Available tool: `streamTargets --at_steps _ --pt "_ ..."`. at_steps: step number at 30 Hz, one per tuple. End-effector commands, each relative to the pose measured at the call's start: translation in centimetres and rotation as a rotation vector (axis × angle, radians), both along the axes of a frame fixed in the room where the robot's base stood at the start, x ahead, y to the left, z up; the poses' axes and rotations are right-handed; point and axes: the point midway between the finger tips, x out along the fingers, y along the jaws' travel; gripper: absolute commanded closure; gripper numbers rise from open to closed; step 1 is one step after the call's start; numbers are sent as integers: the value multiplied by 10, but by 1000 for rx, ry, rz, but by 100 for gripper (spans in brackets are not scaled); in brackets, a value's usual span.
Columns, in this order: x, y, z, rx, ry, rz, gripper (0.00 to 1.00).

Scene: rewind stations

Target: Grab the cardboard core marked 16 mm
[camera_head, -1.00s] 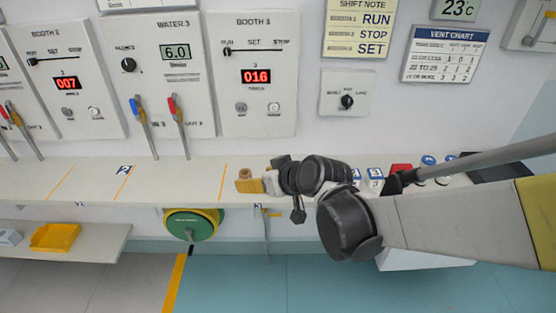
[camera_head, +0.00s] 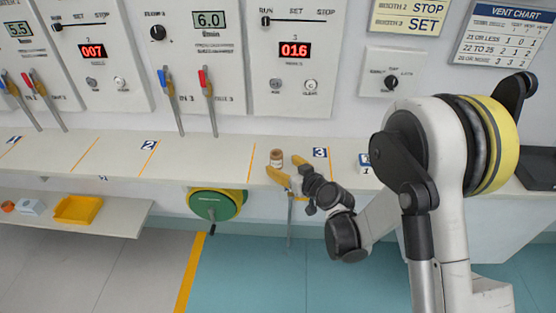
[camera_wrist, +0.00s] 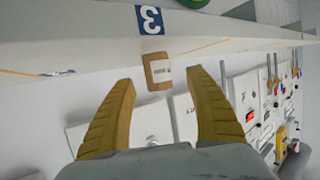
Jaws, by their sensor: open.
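A small brown cardboard core (camera_head: 277,158) with a pale label stands on the white bench, beside the blue 3 marker. The label is too small to read. In the wrist view the core (camera_wrist: 158,70) appears between and just beyond my fingertips. My gripper (camera_head: 287,168) has yellow fingers spread wide at the bench's front edge, close to the core. In the wrist view my gripper (camera_wrist: 160,77) is open and empty, with a gap to the core.
The blue 3 marker (camera_head: 320,153) lies right of the core. A green reel (camera_head: 212,205) hangs under the bench front. A blue-and-white block (camera_head: 365,160) stands further right. A yellow tray (camera_head: 78,209) sits on the lower shelf at left. The bench left of the core is clear.

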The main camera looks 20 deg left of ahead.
Motion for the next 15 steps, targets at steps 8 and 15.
streamTargets --at_steps 8,15 --pt "26 23 -11 0 0 1 36" --pt "39 36 -14 1 1 -2 36"
